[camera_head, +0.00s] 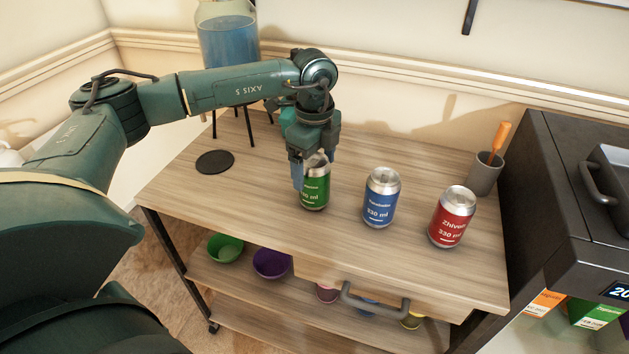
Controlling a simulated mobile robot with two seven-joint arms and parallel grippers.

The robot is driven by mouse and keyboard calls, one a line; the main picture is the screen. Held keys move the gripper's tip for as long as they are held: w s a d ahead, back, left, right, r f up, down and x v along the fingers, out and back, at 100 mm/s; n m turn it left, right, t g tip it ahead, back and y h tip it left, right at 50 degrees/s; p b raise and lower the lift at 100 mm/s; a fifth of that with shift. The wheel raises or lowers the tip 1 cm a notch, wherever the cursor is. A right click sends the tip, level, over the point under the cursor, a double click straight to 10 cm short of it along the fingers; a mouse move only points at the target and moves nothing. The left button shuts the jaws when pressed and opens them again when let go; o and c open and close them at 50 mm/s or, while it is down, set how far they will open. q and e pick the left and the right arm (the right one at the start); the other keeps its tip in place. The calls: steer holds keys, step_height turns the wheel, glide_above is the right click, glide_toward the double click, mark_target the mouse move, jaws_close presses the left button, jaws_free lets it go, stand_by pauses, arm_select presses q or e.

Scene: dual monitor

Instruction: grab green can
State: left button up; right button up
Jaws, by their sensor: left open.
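The green can (314,193) stands upright on the wooden table top (235,189), leftmost of three cans. My left gripper (311,170) points down over it from above. The jaws are open, with one finger in front of the can's left side and the other near its far right side. The fingers hide part of the can's top and left side. I cannot tell whether they touch it. My right gripper is not in the view.
A blue can (381,200) and a red can (452,218) stand to the right. A grey cup (485,175) with an orange-handled tool is at the back right. A dispenser (228,40) stands behind. A black disc (214,161) lies left. A black appliance (560,190) borders the right.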

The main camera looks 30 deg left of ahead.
mark_target(315, 195)
arm_select(q)
steer(key=shift+f, duration=1.85)
